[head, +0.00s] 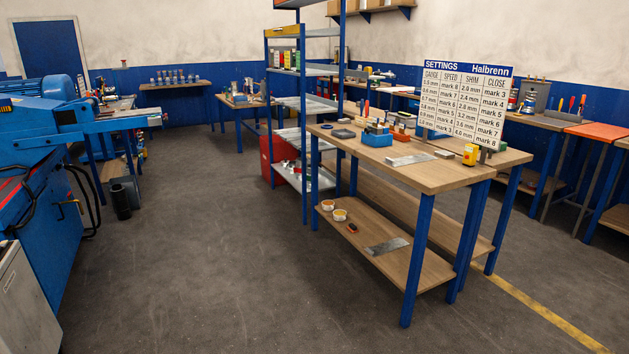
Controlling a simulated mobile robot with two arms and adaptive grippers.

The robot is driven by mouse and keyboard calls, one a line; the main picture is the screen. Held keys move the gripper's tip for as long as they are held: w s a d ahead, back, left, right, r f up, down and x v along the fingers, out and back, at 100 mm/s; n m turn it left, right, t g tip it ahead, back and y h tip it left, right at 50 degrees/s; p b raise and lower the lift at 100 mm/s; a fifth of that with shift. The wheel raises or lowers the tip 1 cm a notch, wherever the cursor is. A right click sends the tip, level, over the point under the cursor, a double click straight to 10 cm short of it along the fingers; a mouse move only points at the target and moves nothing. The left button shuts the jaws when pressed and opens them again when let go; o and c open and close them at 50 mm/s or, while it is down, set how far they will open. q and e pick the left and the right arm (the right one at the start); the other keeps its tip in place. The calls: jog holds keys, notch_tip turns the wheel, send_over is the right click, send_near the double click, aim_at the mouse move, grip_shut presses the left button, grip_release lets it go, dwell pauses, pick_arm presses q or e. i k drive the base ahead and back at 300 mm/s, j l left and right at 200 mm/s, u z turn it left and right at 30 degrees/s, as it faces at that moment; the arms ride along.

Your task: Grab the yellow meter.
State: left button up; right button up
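A small yellow meter (470,155) stands upright on the wooden top of the workbench (446,179), near its right end. It is just below and in front of the settings board (466,102). It looks small from here, and its face is too small to read. Neither of my grippers shows in the head view, so nothing is seen near the meter.
Metal plates (409,159) and a blue block (377,137) lie on the same bench. A blue shelf rack (303,110) stands at its left end. A blue machine (45,170) fills the left side. The grey floor (210,240) between is clear.

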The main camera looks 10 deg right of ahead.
aim_at(470, 151)
jog(key=i+l+z, duration=0.15)
jog(key=i+z, duration=0.55)
jog(key=z, duration=0.2)
jog(key=i+j+z, duration=0.1)
jog(key=i+z, duration=0.4)
jog(key=i+l, duration=0.15)
jog(key=i, duration=0.25)
jog(key=i+l+z, duration=0.1)
jog(key=i, duration=0.35)
